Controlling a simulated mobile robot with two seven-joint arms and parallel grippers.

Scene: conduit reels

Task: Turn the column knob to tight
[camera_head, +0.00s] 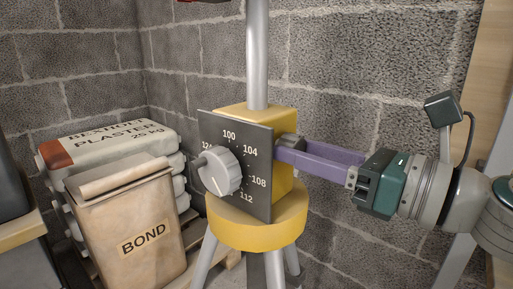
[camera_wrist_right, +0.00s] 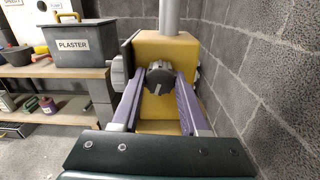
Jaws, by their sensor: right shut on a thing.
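The column knob (camera_head: 291,141) is a dark grey knob on the right side of the yellow box (camera_head: 283,186), which is around the grey column. In the right wrist view the knob (camera_wrist_right: 160,78) shows head-on, with a pale mark on its lower face. My right gripper (camera_head: 283,150) comes in from the right, and its two purple fingers are shut on the knob, one on each side. No "tight" lettering is readable in either view. My left gripper is not in view.
A dark dial plate with numbers (camera_head: 245,202) and a large grey dial knob (camera_head: 220,171) face the front of the box. A BOND bag (camera_head: 130,215) and plaster sacks (camera_head: 112,140) stand to the left. A block wall (camera_wrist_right: 268,60) is close on the right.

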